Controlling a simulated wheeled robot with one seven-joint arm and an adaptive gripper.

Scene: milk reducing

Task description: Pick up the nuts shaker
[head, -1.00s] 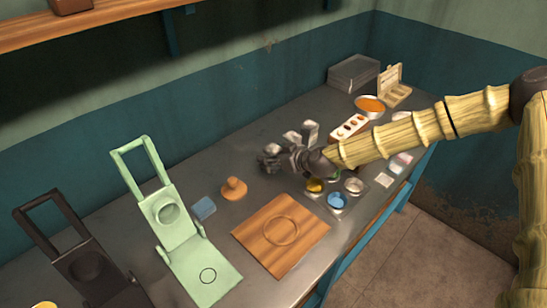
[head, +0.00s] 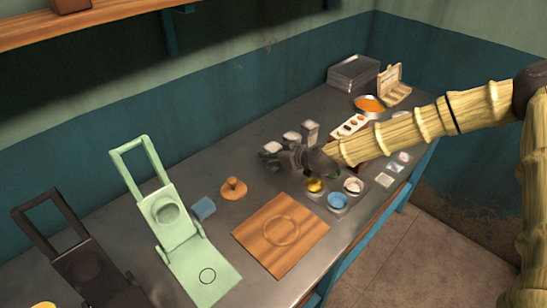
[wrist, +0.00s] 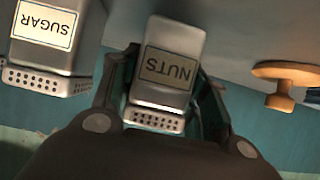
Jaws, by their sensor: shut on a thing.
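The nuts shaker (wrist: 165,70) is a small metal shaker with a tan NUTS label and a perforated end. In the wrist view it sits upside down in the picture, between the two fingers of my gripper (wrist: 162,100), which is shut on it. In the head view, its pale top (head: 271,147) shows at the left end of a short row of shakers, with my gripper (head: 275,160) at its front. My gripper hides its lower part there, and I cannot tell whether it is clear of the counter.
The sugar shaker (wrist: 45,38) stands close beside it, and another shaker (head: 310,131) is further right. A wooden knobbed press (head: 233,188) is on the left. Small bowls (head: 338,201) lie in front, near a wooden board (head: 281,235). A green press (head: 178,225) stands further left.

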